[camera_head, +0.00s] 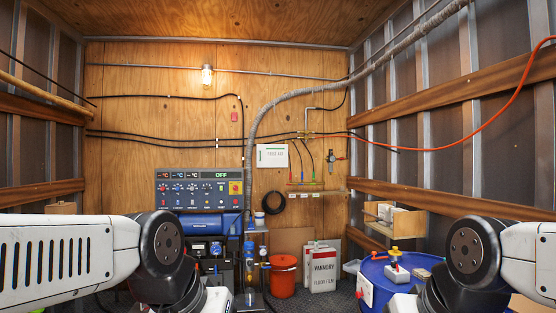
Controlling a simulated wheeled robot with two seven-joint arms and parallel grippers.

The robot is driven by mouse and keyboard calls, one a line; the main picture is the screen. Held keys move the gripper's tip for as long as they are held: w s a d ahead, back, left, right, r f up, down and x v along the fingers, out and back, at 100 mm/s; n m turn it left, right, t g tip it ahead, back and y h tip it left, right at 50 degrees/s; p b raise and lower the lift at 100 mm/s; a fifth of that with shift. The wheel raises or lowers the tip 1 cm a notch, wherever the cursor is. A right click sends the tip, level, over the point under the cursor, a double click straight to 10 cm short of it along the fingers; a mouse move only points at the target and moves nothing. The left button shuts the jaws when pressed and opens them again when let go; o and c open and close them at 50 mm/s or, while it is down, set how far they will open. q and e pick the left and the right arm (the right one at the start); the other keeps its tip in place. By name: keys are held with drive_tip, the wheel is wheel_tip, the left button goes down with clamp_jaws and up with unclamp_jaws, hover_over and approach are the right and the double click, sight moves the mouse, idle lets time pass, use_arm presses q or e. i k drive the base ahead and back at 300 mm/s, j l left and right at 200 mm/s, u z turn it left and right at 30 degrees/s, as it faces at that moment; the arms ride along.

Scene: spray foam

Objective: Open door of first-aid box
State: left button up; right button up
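The first-aid box (272,156) is a small white box with green lettering. It hangs on the plywood back wall, just right of the thick grey hose. Its front looks closed, and it seems slightly tilted. It is too small in the picture to make out a latch or handle. My two arms show at the lower left and lower right, bent downward at dark round joints, far in front of the box. Neither gripper is in view; both are below the picture's lower edge.
A control panel (199,188) with an OFF display is left of the box. A red bucket (283,276) and white VANMORY containers (323,270) stand on the floor below it. A blue drum (378,272) stands at right, near a wooden shelf box (408,222).

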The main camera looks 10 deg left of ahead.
sight(268, 155)
drive_tip(key=i+j+u, duration=0.35)
drive_tip(key=i, duration=0.35)
drive_tip(key=i+j, duration=0.1)
drive_tip(key=i, duration=0.55)
drive_tip(key=i+j, duration=0.1)
drive_tip(key=i, duration=0.55)
drive_tip(key=i+j, duration=0.1)
drive_tip(key=i, duration=0.55)
drive_tip(key=i+l, duration=0.15)
drive_tip(key=i, duration=0.4)
drive_tip(key=i+l, duration=0.1)
drive_tip(key=i, duration=0.5)
drive_tip(key=i+l, duration=0.15)
drive_tip(key=i, duration=0.4)
